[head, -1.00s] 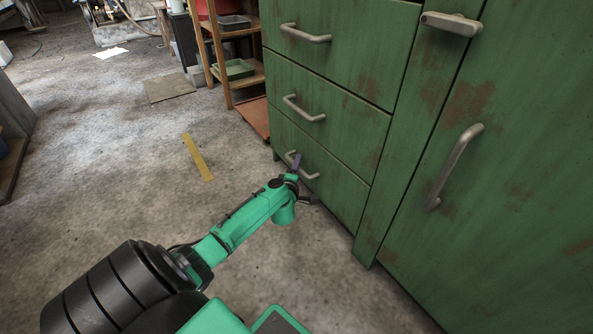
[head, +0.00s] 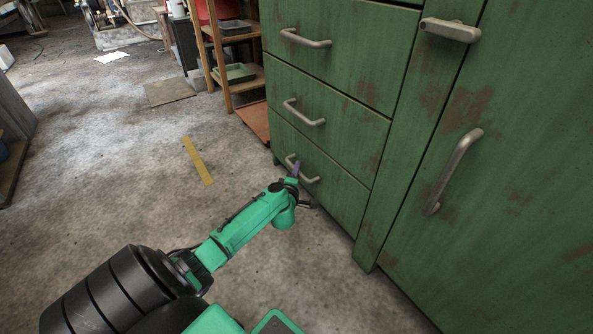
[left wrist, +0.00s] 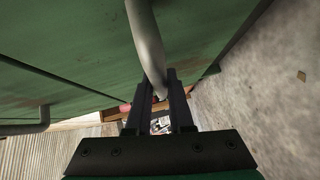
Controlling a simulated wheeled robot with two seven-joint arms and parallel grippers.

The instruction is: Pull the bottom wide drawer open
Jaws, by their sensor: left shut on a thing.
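The bottom wide drawer (head: 335,192) is the lowest of the stacked green drawers in the head view. Its front looks flush with the cabinet. Its grey bar handle (head: 311,180) is partly hidden by my left gripper (head: 298,184). In the left wrist view the handle (left wrist: 146,42) runs down between the two dark fingers of the left gripper (left wrist: 161,98), which is shut on it. My right gripper is in neither view.
Drawers with bar handles (head: 304,113) sit above, and a tall green door with a long handle (head: 455,170) stands to the right. A wooden shelf (head: 228,70) stands beyond the cabinet. The concrete floor (head: 120,180) in front is mostly clear, with a yellow strip (head: 198,161) on it.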

